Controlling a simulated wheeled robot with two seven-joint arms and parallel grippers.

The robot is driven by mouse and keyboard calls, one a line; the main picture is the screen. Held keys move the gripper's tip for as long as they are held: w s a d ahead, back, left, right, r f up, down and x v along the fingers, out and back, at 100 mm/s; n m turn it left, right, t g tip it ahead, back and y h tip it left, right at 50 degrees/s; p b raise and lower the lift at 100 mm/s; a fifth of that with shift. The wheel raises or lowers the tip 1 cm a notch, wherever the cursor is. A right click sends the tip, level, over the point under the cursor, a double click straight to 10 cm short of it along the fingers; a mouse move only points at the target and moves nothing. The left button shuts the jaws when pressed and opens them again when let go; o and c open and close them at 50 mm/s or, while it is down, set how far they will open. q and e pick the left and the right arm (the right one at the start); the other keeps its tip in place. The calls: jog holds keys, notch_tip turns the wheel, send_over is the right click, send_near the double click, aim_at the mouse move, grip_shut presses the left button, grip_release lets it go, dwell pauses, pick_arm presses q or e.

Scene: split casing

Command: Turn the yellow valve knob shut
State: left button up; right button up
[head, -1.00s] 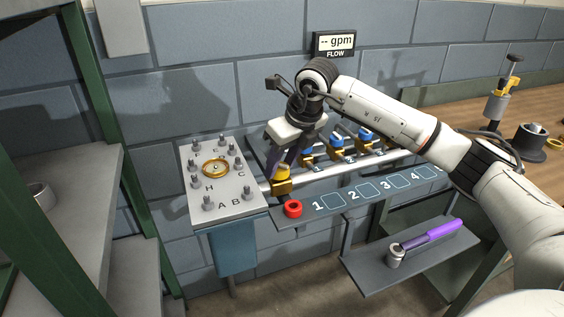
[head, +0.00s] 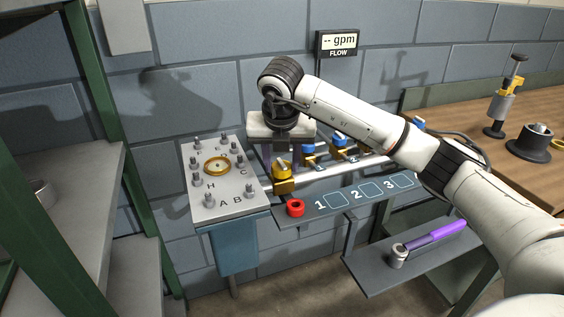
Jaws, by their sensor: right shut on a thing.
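The yellow valve knob (head: 281,170) sits on a brass valve body (head: 284,186) at the left end of the pipe manifold. My right gripper (head: 280,160) comes down over it from above, with its purple fingers on either side of the knob. It is shut on the knob, and the wrist stands nearly upright over it. The knob's far side is hidden. My left gripper does not show.
Blue-topped valves (head: 339,138) sit along the pipe to the right, partly behind my arm. A lettered stud plate (head: 226,193) stands close on the left. A purple-handled tool (head: 434,236) lies on the lower shelf.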

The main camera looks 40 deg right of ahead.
dwell(0.6)
jog(key=o, duration=1)
jog(key=shift+o, duration=0.2)
jog(key=v, duration=1)
jog(key=shift+r, duration=0.1)
